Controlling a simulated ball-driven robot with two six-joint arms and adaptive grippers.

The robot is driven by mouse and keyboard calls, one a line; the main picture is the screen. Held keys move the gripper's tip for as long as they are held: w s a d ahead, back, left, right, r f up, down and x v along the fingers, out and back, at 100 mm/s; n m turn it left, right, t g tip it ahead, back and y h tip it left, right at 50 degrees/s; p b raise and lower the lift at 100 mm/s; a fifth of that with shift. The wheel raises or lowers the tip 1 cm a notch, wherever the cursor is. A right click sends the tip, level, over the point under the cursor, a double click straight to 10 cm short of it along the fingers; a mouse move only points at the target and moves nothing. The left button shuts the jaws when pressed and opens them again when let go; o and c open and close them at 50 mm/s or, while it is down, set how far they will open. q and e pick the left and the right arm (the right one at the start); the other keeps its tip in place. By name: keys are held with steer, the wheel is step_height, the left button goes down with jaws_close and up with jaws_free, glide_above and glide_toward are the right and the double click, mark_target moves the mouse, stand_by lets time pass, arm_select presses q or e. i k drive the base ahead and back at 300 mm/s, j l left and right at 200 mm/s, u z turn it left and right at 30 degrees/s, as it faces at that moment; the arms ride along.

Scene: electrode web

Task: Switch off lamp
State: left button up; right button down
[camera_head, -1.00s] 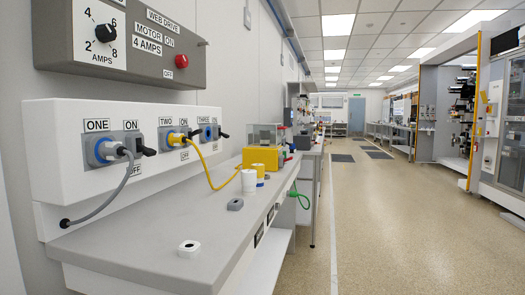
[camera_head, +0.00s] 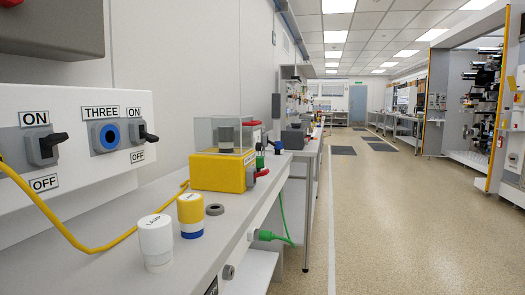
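No thing in view is plainly a lit lamp. A white cylinder (camera_head: 155,243) with a small dark label on top, perhaps reading "LAMP", stands on the grey bench. A yellow cylinder (camera_head: 191,215) with a blue and white base, also labelled, stands just behind it. On the white wall panel (camera_head: 80,95) are two black lever switches (camera_head: 47,144) (camera_head: 144,135) marked ON above and OFF below; both levers stick out to the right, and I cannot tell their setting. Between them is a blue-ringed socket (camera_head: 109,136) marked THREE, with no plug in it. Neither of my grippers shows.
A yellow box (camera_head: 221,173) with a clear cover stands farther along the bench (camera_head: 110,265). A yellow cable (camera_head: 60,228) runs from the panel side across the bench towards it. A grey ring (camera_head: 214,209) lies nearby. A green plug (camera_head: 267,236) is at the bench front. The floor (camera_head: 400,220) to the right is clear.

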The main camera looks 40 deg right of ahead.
mark_target(265, 172)
steer(key=i+l, duration=0.2)
steer(key=l, duration=0.2)
steer(key=i+l, duration=0.2)
steer(key=l, duration=0.2)
steer(key=i+l, duration=0.2)
steer(key=l, duration=0.2)
steer(key=i+l, duration=0.2)
steer(key=l, duration=0.2)
steer(key=i+l, duration=0.2)
steer(key=l, duration=0.2)
